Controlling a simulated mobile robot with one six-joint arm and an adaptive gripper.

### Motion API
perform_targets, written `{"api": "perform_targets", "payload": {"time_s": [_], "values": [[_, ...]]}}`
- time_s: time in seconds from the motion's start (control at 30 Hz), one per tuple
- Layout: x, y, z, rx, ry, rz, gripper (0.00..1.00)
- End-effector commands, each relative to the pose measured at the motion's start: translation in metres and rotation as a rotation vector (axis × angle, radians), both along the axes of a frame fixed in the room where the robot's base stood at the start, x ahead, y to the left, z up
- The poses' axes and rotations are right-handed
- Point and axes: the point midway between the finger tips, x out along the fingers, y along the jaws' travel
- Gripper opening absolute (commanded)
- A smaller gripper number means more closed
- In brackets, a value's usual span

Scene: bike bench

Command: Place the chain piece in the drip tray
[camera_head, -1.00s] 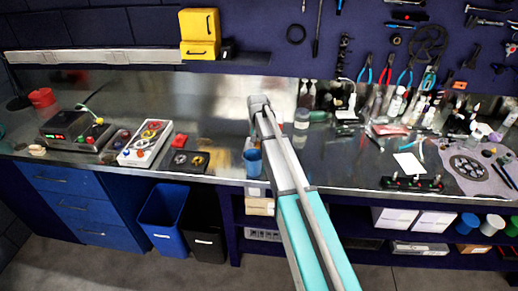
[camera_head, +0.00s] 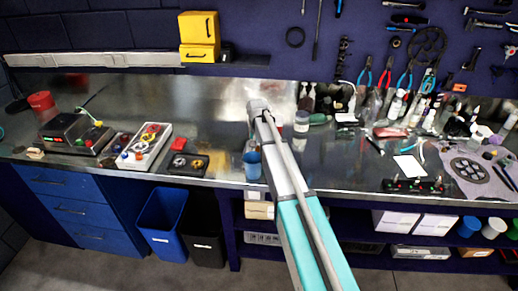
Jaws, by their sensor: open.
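My arm reaches up from the bottom of the head view to a grey joint above the bench. My gripper cannot be made out; no fingers show. I cannot pick out the chain piece for sure at this size. I cannot tell for sure which thing is the drip tray. A small dark tray-like piece (camera_head: 188,165) with round parts lies on the left half of the bench, right of a white box with coloured round parts (camera_head: 144,146).
A blue cup (camera_head: 252,162) stands close beside my arm in the picture. Pliers (camera_head: 385,79), bottles and tools crowd the back right. A chainring (camera_head: 469,169) lies on a pale mat. Bins stand below.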

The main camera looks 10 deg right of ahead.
Motion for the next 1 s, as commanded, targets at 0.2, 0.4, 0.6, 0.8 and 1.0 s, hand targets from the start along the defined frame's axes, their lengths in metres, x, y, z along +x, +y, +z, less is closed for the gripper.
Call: {"api": "perform_targets", "payload": {"time_s": [0.2, 0.4, 0.6, 0.8, 1.0], "values": [[0.000, 0.000, 0.000, 0.000, 0.000, 0.000, 0.62], [0.000, 0.001, 0.005, 0.000, 0.000, 0.001, 0.62], [0.000, 0.001, 0.016, 0.000, 0.000, 0.001, 0.62], [0.000, 0.001, 0.032, 0.000, 0.000, 0.001, 0.62], [0.000, 0.001, 0.049, 0.000, 0.000, 0.001, 0.62]]}}
